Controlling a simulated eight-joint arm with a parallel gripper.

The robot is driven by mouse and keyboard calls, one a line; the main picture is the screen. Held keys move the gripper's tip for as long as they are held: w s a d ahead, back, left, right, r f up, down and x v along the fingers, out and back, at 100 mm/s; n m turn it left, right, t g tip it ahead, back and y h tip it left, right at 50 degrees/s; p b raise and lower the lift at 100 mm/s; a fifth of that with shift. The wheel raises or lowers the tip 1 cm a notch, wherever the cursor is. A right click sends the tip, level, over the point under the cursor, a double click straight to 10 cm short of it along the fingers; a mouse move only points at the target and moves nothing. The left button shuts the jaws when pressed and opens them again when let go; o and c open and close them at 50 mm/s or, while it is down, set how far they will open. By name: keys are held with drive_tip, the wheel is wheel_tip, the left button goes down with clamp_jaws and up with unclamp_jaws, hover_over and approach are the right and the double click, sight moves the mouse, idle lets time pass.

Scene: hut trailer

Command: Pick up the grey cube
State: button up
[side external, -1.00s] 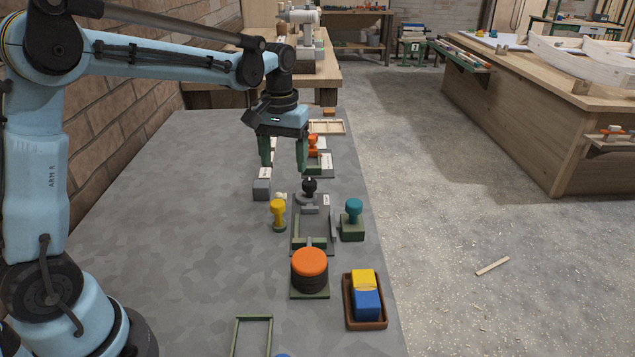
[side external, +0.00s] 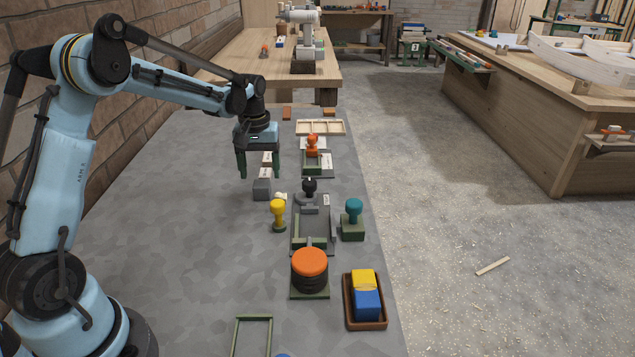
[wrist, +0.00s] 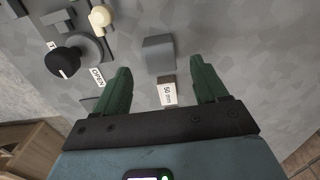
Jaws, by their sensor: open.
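The grey cube (side external: 262,190) rests on the grey worktop, left of a small cream knob (side external: 281,196). In the wrist view the grey cube (wrist: 159,53) lies ahead of my fingertips, roughly centred between them. My gripper (side external: 259,177) is open and empty, with green fingers pointing down, behind and above the cube in the side view. The fingers also show in the wrist view (wrist: 160,75). Between them lies a small block labelled "50 mm" (wrist: 167,92), beyond the cube in the side view.
A yellow knobbed piece (side external: 278,213), a black-knobbed fixture (side external: 309,187), a teal knob on a green base (side external: 353,215) and an orange-topped stack (side external: 309,270) stand nearby. A brown tray (side external: 383,320) holds yellow and blue blocks. The worktop left of the cube is clear.

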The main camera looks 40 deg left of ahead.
sight(261, 183)
drive_tip(key=shift+s+d+f, duration=0.1)
drive_tip(key=shift+f, duration=2.2)
drive_tip(key=c, duration=1)
drive_tip(key=shift+r, duration=0.1)
drive_tip(key=shift+c, duration=0.2)
